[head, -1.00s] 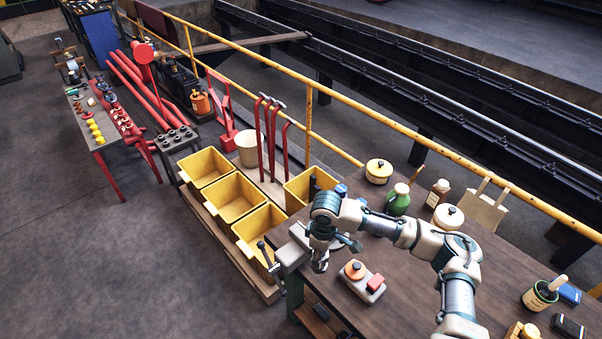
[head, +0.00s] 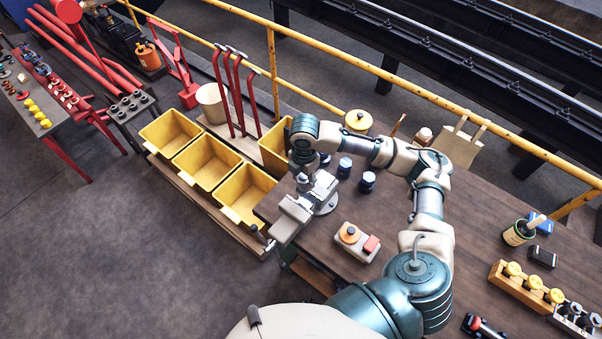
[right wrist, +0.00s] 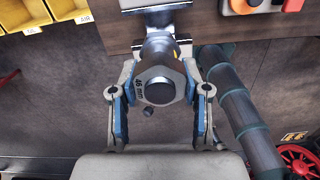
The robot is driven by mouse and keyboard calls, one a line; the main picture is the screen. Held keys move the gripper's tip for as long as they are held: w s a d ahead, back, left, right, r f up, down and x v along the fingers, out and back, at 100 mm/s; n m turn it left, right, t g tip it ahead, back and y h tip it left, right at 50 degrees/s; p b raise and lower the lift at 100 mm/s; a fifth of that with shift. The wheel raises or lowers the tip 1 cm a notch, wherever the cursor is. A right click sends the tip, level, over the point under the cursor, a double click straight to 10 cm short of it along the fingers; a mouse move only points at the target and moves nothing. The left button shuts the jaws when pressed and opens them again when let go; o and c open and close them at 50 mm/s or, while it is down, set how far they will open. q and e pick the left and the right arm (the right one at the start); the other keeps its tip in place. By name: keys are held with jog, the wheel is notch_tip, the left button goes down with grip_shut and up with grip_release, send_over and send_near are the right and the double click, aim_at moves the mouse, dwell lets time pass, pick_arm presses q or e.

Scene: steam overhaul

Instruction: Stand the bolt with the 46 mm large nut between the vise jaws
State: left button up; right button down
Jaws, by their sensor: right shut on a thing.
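The 46 mm large nut (right wrist: 158,84) is a pale hex nut with its size marked on it, in the right wrist view. The bolt's round dark end (right wrist: 160,93) shows in its middle, and its shiny shank runs away behind. My right gripper (right wrist: 160,72) is shut on it, one finger on each side. In the head view my right gripper (head: 303,168) is over the grey vise (head: 294,207) at the bench corner, with a small metal part (head: 303,183) showing below it. I cannot tell whether the bolt is between the jaws. My left gripper is out of view.
A grey box with orange and red buttons (head: 355,241) sits on the bench (head: 440,235) near the vise. Dark blue-capped pieces (head: 367,181) stand behind it. Yellow bins (head: 205,160) are left of the bench. A yellow rail (head: 400,88) runs behind.

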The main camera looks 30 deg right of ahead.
jog(key=f+b, duration=0.1)
jog(key=d+f, duration=0.1)
jog(key=f, duration=0.1)
jog(key=f+b, duration=0.1)
jog(key=shift+w+d+f+b, duration=0.2)
jog(key=shift+w+f+b, duration=0.05)
jog(key=shift+w+b, duration=0.1)
jog(key=shift+s+a+f+b, duration=0.15)
jog(key=shift+f+b, duration=0.1)
jog(key=shift+b, duration=0.15)
jog(key=shift+a+f, duration=0.1)
jog(key=shift+a+b, duration=0.15)
jog(key=shift+b, duration=0.2)
jog(key=shift+a, duration=0.2)
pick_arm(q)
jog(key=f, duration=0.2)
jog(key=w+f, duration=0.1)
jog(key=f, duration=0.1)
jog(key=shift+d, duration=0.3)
pick_arm(e)
jog(key=shift+d, duration=0.15)
